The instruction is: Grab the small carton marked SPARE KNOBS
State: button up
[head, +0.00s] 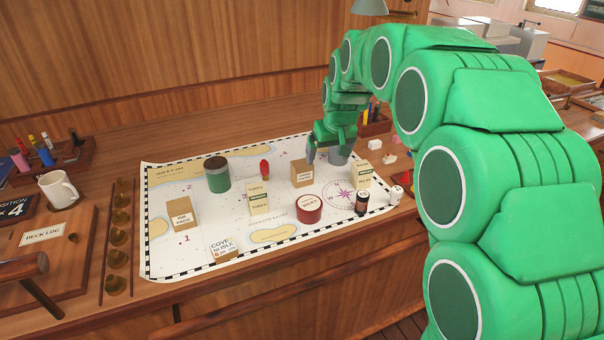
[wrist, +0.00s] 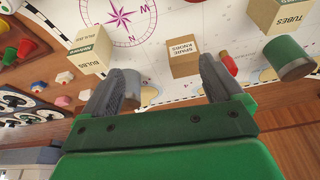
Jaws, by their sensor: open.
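The small tan carton marked SPARE KNOBS (wrist: 184,57) stands on the chart in the wrist view, ahead of my fingertips and nearer the right finger. In the head view, a tan carton (head: 302,173) that looks like it stands just left of and in front of my gripper (head: 328,154). My gripper (wrist: 163,82) is open, its two grey fingers spread wide with nothing held. The carton appears beyond the fingertips, apart from them. A grey cylinder (wrist: 132,86) is partly hidden beside the left finger.
Near the carton are a cream BULBS carton (head: 362,174), a red tin (head: 308,209), a TUBES carton (head: 258,200), a red object (head: 264,167) and a green tin (head: 217,176). An INK PADS carton (head: 182,214) stands further left. Some bare chart (head: 215,212) lies between them.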

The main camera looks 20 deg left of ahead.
jog(key=n, duration=0.1)
send_over(302, 163)
jog(key=s+d, duration=0.2)
notch_tip(302, 163, down, 2)
jog(key=shift+y, duration=0.3)
jog(key=shift+x, duration=4)
jog(key=shift+w, duration=0.15)
jog(key=shift+r, duration=0.1)
jog(key=shift+t, duration=0.3)
jog(key=c, duration=1.1)
jog(key=shift+r, duration=0.1)
